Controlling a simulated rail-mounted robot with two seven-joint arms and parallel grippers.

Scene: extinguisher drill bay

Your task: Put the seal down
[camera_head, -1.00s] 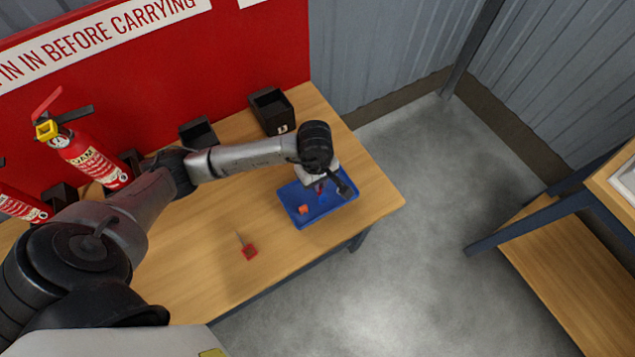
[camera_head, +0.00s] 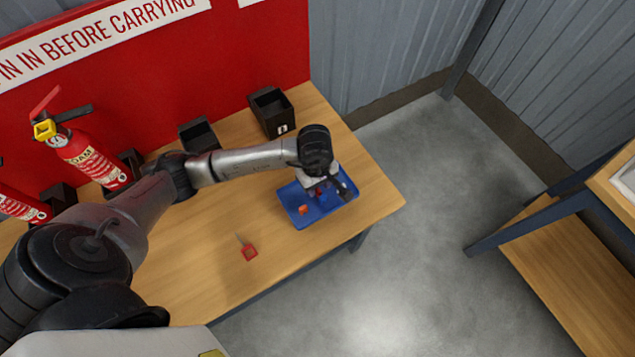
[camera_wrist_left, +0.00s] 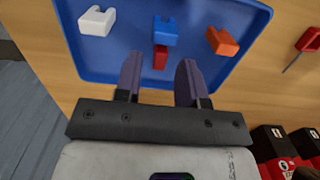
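Small notched seals lie in the blue tray (camera_head: 297,217) on the bench: a white one (camera_wrist_left: 97,20), a blue one (camera_wrist_left: 165,31) and an orange one (camera_wrist_left: 222,41). A red piece (camera_wrist_left: 160,58) is just below the blue one in the left wrist view, partly overlapped by it. My left gripper (camera_wrist_left: 159,66) is over the tray with its fingers apart, one on either side of the red piece, with gaps showing. In the head view the gripper (camera_head: 322,190) hides part of the tray. My right gripper is not in view.
A red pin (camera_head: 249,252) lies on the bench (camera_head: 200,285) in front of the tray. Black bins (camera_head: 272,112) stand along the red back panel. Red extinguishers (camera_head: 92,160) stand at the left. The bench edge is close right of the tray.

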